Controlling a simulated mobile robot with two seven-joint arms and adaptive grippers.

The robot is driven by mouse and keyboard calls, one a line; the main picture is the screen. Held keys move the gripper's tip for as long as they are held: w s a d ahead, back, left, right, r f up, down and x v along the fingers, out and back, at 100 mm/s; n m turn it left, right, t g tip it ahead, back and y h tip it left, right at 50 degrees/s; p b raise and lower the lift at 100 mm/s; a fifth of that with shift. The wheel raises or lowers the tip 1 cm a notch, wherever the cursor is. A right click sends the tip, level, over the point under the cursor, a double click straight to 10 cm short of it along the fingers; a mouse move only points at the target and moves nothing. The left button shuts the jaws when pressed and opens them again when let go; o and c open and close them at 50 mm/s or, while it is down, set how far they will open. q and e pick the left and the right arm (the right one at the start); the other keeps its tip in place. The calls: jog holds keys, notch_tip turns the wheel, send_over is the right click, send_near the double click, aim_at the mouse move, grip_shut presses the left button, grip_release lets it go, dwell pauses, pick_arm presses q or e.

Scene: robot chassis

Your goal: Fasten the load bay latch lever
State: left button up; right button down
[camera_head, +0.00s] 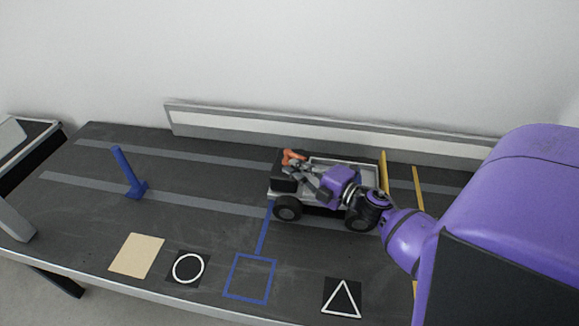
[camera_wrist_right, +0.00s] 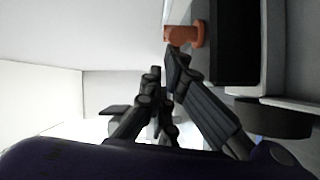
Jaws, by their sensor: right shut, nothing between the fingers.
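The orange latch lever (camera_head: 291,156) sits on top of the black box at the left end of the robot chassis (camera_head: 338,167). In the right wrist view the orange lever (camera_wrist_right: 186,34) is at the top, beside a dark block. My right gripper (camera_head: 299,171) reaches in from the right over the chassis, shut and empty. In the right wrist view its fingertips (camera_wrist_right: 165,66) are close to the lever; one finger seems to overlap its lower edge. I cannot tell whether they touch. My left gripper is not in view.
The chassis stands on a dark table (camera_head: 210,220) with grey and yellow stripes. A blue post (camera_head: 127,170) stands at the left. A tan square (camera_head: 137,256), circle card (camera_head: 187,268), blue outlined square (camera_head: 250,277) and triangle card (camera_head: 342,298) lie in front. A low wall (camera_head: 230,124) runs behind.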

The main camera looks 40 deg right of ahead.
jog(key=d+n+y+b, duration=0.1)
jog(key=d+n+y, duration=0.1)
jog(key=y, duration=0.1)
jog(key=shift+s+d+g+b, duration=0.15)
jog(key=shift+s+g+b, duration=0.05)
jog(key=shift+g+b, duration=0.2)
jog(key=shift+d, duration=0.1)
dwell(0.4)
